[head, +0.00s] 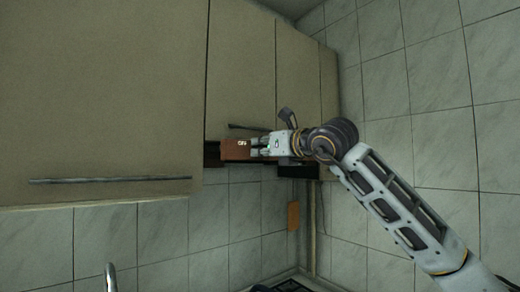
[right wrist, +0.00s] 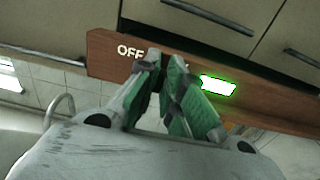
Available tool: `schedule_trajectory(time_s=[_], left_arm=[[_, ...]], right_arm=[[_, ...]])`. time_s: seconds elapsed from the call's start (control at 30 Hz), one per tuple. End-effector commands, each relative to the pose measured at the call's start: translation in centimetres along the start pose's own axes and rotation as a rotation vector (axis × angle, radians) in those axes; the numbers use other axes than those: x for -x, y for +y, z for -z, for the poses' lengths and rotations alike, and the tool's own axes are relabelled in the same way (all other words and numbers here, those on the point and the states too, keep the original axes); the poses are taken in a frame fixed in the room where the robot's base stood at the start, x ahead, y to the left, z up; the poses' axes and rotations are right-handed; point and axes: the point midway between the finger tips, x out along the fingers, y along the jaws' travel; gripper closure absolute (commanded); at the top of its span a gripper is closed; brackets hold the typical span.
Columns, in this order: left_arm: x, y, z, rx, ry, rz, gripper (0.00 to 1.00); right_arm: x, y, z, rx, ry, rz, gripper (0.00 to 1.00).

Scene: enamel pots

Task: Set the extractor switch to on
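The extractor (head: 236,150) is a brown, wood-coloured panel under the beige wall cabinets. In the right wrist view its front board (right wrist: 108,60) carries a white "OFF" label (right wrist: 130,52) left of my fingertips and a bright, green-edged lit patch (right wrist: 218,86) right of them. My right gripper (right wrist: 165,60) is at this board, between label and patch; its green-padded fingers converge and look shut, tips close together. Any switch at the tips is hidden, so I cannot tell its position or contact. In the head view the right gripper (head: 256,147) reaches the panel from the right. My left gripper is not in view.
Beige cabinet doors (head: 100,95) with long dark handles (head: 110,180) are above and left. Tiled walls (head: 425,90) stand right and below. A small orange-brown plate (head: 293,216) is on the wall. A tap (head: 111,277) shows at bottom left.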

Motion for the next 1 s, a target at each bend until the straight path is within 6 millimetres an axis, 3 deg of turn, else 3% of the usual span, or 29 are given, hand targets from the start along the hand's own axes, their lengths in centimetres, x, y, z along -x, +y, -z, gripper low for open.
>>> schedule_trajectory(time_s=[0.2, 0.67, 1.0], left_arm=[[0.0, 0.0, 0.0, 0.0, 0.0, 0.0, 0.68], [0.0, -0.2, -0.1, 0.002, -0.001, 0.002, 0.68], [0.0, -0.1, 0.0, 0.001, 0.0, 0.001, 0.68]], right_arm=[[0.0, 0.0, 0.0, 0.0, 0.0, 0.0, 0.68], [0.5, 0.0, 0.0, 0.0, -0.001, 0.0, 0.68], [3.4, 0.0, 0.0, 0.0, -0.001, 0.0, 0.68]])
